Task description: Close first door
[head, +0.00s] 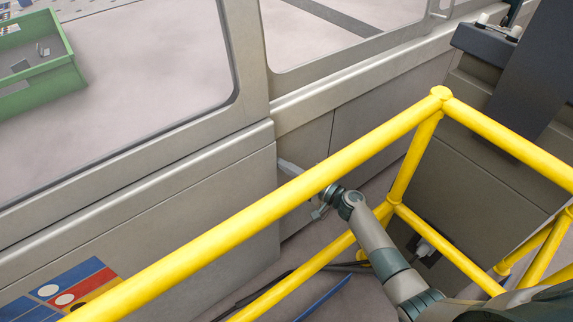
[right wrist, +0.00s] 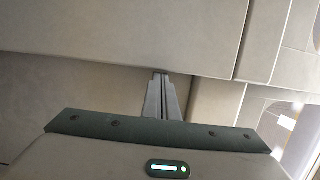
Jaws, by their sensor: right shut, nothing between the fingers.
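A large beige-grey door (head: 190,245) with a window fills the left of the head view. Its right edge stands in front of the neighbouring panel (head: 300,150), leaving a step between them. My right gripper (head: 284,165) is at this edge, with its fingers shut and empty. The yellow rail hides part of the gripper. In the right wrist view, the shut fingers (right wrist: 161,76) point at the lower edge of a beige panel (right wrist: 120,35); I cannot tell if they touch it. My left gripper is not in view.
A yellow railing (head: 225,228) crosses in front of the door, and my right arm reaches past it. A dark machine part (head: 485,45) stands at the upper right. A green crate (head: 40,85) shows through the window.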

